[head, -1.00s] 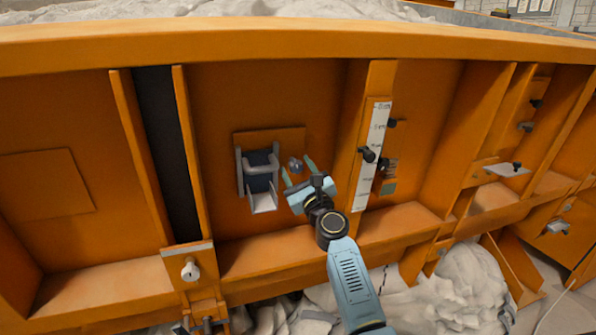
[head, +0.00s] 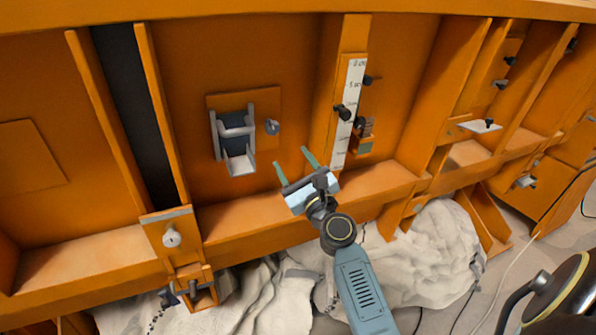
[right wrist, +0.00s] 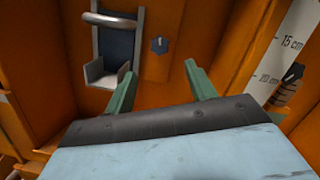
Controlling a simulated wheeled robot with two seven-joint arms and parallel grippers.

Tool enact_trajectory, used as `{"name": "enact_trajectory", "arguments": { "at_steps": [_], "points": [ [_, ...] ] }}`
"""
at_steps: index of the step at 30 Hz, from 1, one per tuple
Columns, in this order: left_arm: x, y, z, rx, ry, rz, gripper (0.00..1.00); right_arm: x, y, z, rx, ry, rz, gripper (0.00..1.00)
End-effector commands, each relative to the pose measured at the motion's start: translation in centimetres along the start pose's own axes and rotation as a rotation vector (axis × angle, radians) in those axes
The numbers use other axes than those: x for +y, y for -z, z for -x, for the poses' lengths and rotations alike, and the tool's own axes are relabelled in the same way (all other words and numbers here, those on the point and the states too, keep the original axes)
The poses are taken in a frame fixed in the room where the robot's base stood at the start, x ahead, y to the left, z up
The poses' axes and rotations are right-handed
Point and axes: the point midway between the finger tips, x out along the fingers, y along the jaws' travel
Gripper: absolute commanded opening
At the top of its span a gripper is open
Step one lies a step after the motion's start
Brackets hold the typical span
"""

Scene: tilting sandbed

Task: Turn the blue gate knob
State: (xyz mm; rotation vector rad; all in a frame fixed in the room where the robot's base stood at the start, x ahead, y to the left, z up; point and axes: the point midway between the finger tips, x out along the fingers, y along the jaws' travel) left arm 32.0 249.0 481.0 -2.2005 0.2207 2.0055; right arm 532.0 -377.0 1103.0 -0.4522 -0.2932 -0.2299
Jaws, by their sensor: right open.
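The blue gate knob (head: 272,127) is a small round knob on the orange plate, just right of the small gate with its metal chute (head: 238,163). It also shows in the right wrist view (right wrist: 159,45), with a pale mark on its face. My right gripper (head: 292,158) is open and empty, below and slightly right of the knob, apart from it. In the right wrist view its two green fingers (right wrist: 160,85) point up toward the panel, with the knob beyond and between them. My left gripper is not in view.
A white centimetre scale (head: 349,110) with black knobs (head: 343,112) stands on a post right of the gate. An orange ledge (head: 250,216) runs below the panel. Pale sand heaps (head: 430,255) lie under it. The panel around the knob is clear.

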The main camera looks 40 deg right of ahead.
Motion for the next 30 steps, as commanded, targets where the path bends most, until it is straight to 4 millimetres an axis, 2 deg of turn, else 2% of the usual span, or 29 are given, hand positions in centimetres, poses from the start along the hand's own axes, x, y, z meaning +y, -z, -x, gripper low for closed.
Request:
{"name": "enact_trajectory", "arguments": {
  "at_steps": [3, 7, 24, 27, 29, 30],
  "points": [
    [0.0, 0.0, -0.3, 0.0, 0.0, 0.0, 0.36, 0.1, 0.1, 1.4, 0.001, 0.0, -0.001, 0.55],
    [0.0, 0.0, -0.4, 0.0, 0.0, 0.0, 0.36, 0.0, 0.1, 2.1, 0.0, 0.0, -0.001, 0.55],
    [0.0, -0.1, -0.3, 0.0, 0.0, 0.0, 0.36, 0.1, 0.1, 2.1, 0.002, -0.002, 0.002, 0.55],
    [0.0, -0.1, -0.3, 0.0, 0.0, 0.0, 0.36, 1.2, 1.4, 2.4, 0.03, -0.027, 0.048, 0.55],
    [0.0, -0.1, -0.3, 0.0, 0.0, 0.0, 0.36, 2.7, 3.1, 2.8, 0.067, -0.065, 0.113, 0.55],
    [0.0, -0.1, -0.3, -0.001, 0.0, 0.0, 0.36, 4.0, 4.8, 3.3, 0.1, -0.101, 0.174, 0.55]
  ]
}}
